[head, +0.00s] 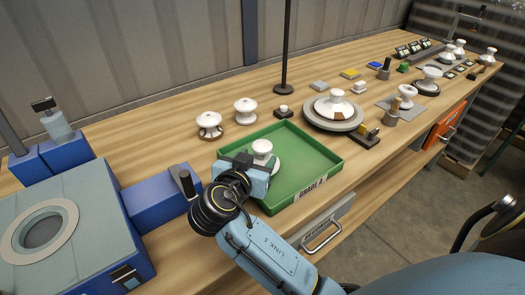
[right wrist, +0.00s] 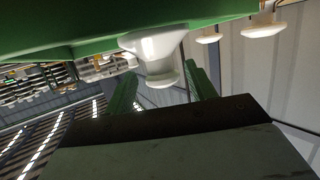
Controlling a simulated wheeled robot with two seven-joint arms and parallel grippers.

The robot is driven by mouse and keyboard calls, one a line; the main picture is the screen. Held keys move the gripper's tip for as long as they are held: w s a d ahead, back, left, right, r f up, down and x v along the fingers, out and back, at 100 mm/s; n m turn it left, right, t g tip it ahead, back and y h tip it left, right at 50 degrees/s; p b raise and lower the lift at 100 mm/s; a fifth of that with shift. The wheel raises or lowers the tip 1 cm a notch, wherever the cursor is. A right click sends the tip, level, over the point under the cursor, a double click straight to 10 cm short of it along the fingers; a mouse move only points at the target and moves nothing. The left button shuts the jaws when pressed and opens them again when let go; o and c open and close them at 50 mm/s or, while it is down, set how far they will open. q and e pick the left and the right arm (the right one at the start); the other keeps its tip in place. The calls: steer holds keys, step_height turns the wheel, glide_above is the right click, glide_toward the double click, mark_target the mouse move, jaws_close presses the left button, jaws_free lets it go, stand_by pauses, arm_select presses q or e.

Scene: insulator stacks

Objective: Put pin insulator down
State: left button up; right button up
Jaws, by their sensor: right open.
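The white pin insulator (head: 262,149) stands upright in the left part of the green tray (head: 318,180). My right gripper (head: 246,165) is low at the tray's left side, right beside the insulator, and hides part of it. In the right wrist view, which is turned over, the insulator (right wrist: 153,50) hangs from the green surface at the top. The green fingers of the right gripper (right wrist: 162,75) are spread apart on either side of its narrow end. Whether a finger touches it I cannot tell. My left gripper is not in view.
Two white insulators (head: 209,122) (head: 245,108) stand behind the tray. A round grey plate (head: 318,118) bearing a white insulator is at the tray's back right. A blue machine (head: 60,240) is on the left. A black pole (head: 285,50) rises behind.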

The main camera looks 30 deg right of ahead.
steer(key=v, duration=0.6)
steer(key=shift+a, duration=0.1)
stand_by(0.3)
stand_by(0.4)
stand_by(0.4)
